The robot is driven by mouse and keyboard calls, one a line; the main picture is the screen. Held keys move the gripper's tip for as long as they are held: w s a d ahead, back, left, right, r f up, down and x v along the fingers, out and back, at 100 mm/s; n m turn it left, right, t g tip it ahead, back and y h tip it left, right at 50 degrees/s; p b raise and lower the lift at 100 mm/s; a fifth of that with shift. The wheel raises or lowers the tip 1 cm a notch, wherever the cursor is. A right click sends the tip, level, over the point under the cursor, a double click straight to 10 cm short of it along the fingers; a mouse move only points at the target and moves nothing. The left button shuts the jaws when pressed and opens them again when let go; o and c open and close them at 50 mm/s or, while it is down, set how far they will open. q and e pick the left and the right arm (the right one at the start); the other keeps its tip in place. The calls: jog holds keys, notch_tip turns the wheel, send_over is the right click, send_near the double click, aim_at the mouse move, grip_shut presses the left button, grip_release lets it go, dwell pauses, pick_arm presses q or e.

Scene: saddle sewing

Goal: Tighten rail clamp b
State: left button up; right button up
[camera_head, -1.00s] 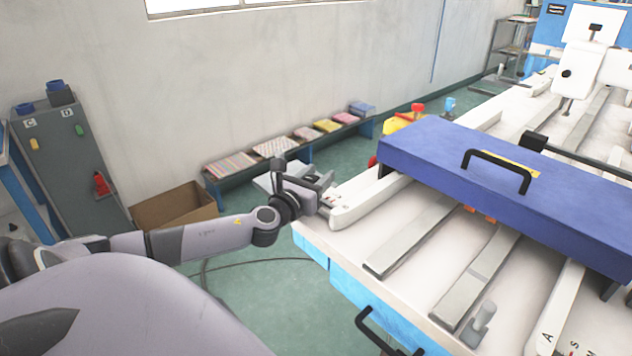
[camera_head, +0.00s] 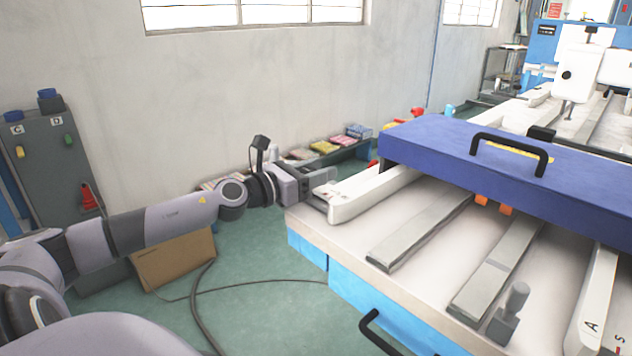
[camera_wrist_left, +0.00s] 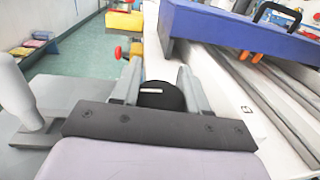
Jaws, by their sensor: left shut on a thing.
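A white rail (camera_head: 372,194) lies along the left side of the machine bed. My left gripper (camera_head: 326,184) is at the near left end of this rail. In the left wrist view, the left gripper (camera_wrist_left: 160,86) has its fingers on either side of a round black knob (camera_wrist_left: 160,98) with a white line on it, and is shut on it. This knob seems to be rail clamp b, but no letter shows on it. In the head view the gripper hides the knob. Another white rail marked A (camera_head: 592,318) is at the lower right. My right gripper is not in view.
A blue beam (camera_head: 450,150) with a black handle (camera_head: 510,150) crosses above the rails. Grey bars (camera_head: 425,230) and a grey clamp with a post (camera_head: 508,318) lie on the bed. A cardboard box (camera_head: 180,262) and a dark cable (camera_head: 240,290) are on the floor.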

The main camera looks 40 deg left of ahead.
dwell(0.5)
pick_arm(q)
jog(key=o, duration=1)
jog(key=shift+o, duration=0.2)
jog(key=shift+s+a+f, duration=0.1)
jog(key=shift+s+f, duration=0.05)
jog(key=shift+s, duration=0.2)
jog(key=shift+s+a+b, duration=0.15)
jog(key=shift+s+b, duration=0.4)
jog(key=shift+s, duration=0.15)
jog(key=shift+s+a, duration=0.25)
jog(key=shift+s, duration=1.05)
jog(key=shift+s+a+r+p, duration=0.1)
jog(key=shift+s+a+p, duration=0.1)
jog(key=shift+s, duration=0.4)
jog(key=shift+s+a+r+p, duration=0.1)
jog(key=shift+s+p, duration=0.1)
jog(key=shift+s, duration=0.35)
